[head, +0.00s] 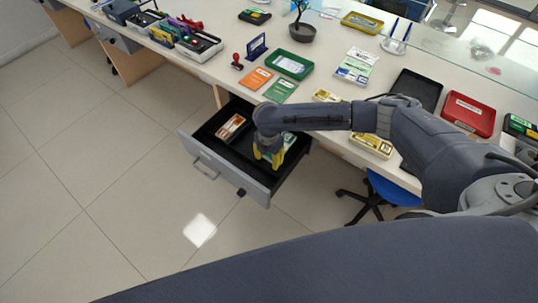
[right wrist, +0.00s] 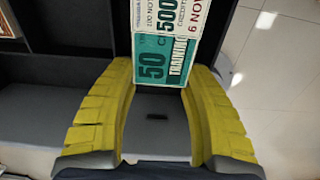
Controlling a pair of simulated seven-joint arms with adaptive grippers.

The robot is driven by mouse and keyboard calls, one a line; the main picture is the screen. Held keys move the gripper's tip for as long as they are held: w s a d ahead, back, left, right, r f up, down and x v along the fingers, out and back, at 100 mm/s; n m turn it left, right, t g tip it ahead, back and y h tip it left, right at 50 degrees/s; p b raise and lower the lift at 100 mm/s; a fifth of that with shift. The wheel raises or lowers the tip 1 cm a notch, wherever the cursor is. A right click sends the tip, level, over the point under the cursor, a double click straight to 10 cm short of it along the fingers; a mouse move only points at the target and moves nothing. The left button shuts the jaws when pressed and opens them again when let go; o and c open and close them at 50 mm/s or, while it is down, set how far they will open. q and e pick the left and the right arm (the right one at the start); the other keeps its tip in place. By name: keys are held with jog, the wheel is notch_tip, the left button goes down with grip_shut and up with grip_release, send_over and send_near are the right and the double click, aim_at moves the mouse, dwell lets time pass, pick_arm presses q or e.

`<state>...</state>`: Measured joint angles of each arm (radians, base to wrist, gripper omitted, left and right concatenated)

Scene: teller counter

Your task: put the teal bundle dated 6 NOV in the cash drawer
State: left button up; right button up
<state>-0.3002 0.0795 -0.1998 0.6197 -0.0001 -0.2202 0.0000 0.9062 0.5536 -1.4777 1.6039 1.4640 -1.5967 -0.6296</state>
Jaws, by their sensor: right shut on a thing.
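The teal bundle (right wrist: 160,58) is between the yellow fingers of my right gripper (right wrist: 160,78) in the right wrist view. I cannot tell whether the bundle touches the drawer floor. My left gripper is not in view.
A brown bundle (head: 231,127) lies in the drawer's left part. Orange (head: 255,78) and green (head: 280,90) cards lie on the counter above the drawer. A green tray (head: 289,66), black tray (head: 416,90) and red box (head: 469,114) stand along the counter. A blue chair (head: 392,190) is at right.

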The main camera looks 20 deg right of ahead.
jog(key=shift+f, duration=2)
jog(key=o, duration=1.3)
notch_tip(320, 180, up, 12)
